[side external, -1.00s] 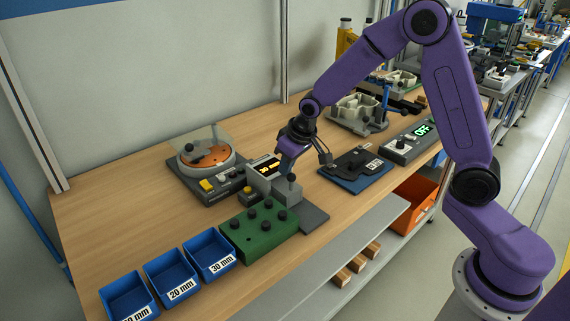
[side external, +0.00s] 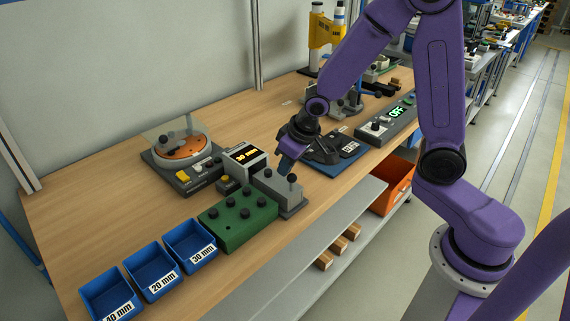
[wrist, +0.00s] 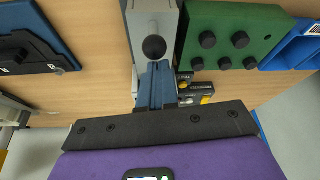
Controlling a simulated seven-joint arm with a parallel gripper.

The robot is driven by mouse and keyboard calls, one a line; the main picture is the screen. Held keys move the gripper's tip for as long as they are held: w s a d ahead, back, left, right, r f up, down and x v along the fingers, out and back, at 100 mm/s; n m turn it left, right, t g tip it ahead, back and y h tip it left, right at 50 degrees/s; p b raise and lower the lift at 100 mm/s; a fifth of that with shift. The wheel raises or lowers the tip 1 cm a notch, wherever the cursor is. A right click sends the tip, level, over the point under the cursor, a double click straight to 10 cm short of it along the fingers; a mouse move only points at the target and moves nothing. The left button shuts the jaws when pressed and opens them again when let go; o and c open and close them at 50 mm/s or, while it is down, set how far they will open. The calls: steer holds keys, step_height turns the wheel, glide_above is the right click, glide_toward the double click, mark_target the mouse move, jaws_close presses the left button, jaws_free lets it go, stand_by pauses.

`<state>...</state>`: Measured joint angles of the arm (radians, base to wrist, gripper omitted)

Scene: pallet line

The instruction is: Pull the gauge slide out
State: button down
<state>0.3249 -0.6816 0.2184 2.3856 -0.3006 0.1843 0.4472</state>
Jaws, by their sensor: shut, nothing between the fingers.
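The gauge (side external: 246,157) is a grey unit with a lit display whose digits are hard to read. Its grey slide block (side external: 272,188) with a black ball knob stands out toward the table's front edge, on a dark base plate. In the wrist view the slide (wrist: 138,22) and its round black knob (wrist: 154,47) are at top centre. My gripper (side external: 286,166) is shut and empty, with blue fingers low behind the knob, on its wall side. In the wrist view my fingertips (wrist: 158,66) are right against or just beside the knob; I cannot tell whether they touch.
A green block with black knobs (side external: 237,222) stands left of the slide. Blue bins (side external: 190,245) lie further left. A blue-based fixture (side external: 335,160) and a control box reading OFF (side external: 385,125) are to the right. A turntable unit (side external: 183,150) is behind.

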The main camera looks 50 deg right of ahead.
steer(key=shift+s+d+f, duration=0.1)
steer(key=shift+s+f, duration=0.1)
steer(key=shift+s, duration=0.1)
steer(key=w, duration=0.1)
steer(key=w+r, duration=0.1)
steer(key=w, duration=0.1)
steer(key=w+a, duration=0.1)
steer(key=shift+w+r, duration=0.2)
steer(key=shift+r, duration=0.1)
step_height(320, 180, up, 9)
glide_above(285, 188)
steer(key=shift+w, duration=0.1)
steer(key=s+f+n+g, duration=0.1)
steer(key=s+n, duration=0.4)
steer(key=s, duration=0.8)
steer(key=s+f+n+g, duration=0.1)
steer(key=s+n+g, duration=0.2)
steer(key=s, duration=1.1)
steer(key=shift+d+f+n, duration=0.3)
steer(key=shift+d+n, duration=0.05)
steer(key=shift+n, duration=0.85)
